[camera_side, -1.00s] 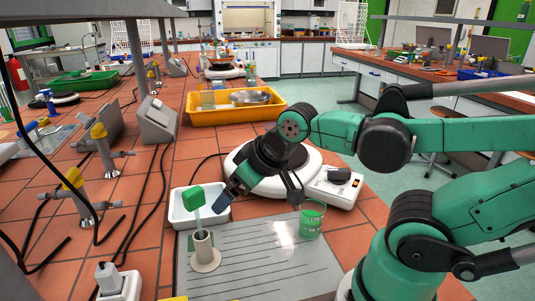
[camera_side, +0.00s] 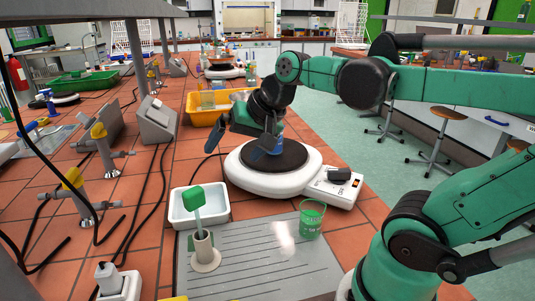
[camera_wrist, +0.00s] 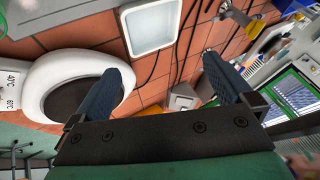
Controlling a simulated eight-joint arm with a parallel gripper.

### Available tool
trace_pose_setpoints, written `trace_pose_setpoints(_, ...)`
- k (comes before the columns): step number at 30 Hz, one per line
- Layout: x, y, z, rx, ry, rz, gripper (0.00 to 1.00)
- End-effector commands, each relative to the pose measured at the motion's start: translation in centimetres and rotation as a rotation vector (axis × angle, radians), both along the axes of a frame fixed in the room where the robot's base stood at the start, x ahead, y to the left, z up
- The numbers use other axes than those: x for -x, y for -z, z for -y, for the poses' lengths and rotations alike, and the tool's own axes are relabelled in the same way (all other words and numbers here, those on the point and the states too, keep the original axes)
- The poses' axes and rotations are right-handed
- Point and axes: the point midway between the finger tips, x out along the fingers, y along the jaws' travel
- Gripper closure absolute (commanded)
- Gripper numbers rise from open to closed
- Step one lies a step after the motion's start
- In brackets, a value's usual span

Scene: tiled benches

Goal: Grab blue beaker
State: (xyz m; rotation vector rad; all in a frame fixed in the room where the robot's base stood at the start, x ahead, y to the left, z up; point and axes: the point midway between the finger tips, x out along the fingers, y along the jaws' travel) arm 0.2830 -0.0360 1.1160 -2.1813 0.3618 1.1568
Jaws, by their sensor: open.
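I cannot make out a blue beaker for certain in either view. A green-tinted beaker (camera_side: 312,219) stands upright at the right of the ridged metal drain sheet (camera_side: 255,262) in the side view. My gripper (camera_side: 263,142) is above the hot plate, behind and apart from this beaker. In the wrist view my gripper (camera_wrist: 167,66) is open, with its two blue ridged fingers spread and nothing between them. The blue patch over the hot plate in the side view looks like one of these fingers.
A white hot plate (camera_side: 236,173) with a dark top is below my gripper. A small white tray (camera_side: 185,218) and a stand with a green-topped stick (camera_side: 205,250) are nearer. A yellow tray (camera_side: 203,116) is behind. Gas taps (camera_side: 104,150) and black cables lie left.

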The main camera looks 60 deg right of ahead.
Motion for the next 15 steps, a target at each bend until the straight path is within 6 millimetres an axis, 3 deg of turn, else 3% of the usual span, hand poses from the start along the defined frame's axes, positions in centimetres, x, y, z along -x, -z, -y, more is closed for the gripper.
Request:
trace_pose_setpoints(5,-2.3,-0.1,4.9,-0.408,0.492,0.009,0.0)
trace_pose_setpoints(9,-3.5,-0.1,10.7,-0.834,0.944,0.043,0.0)
trace_pose_setpoints(15,-2.9,0.1,19.3,-1.428,1.432,0.109,0.0)
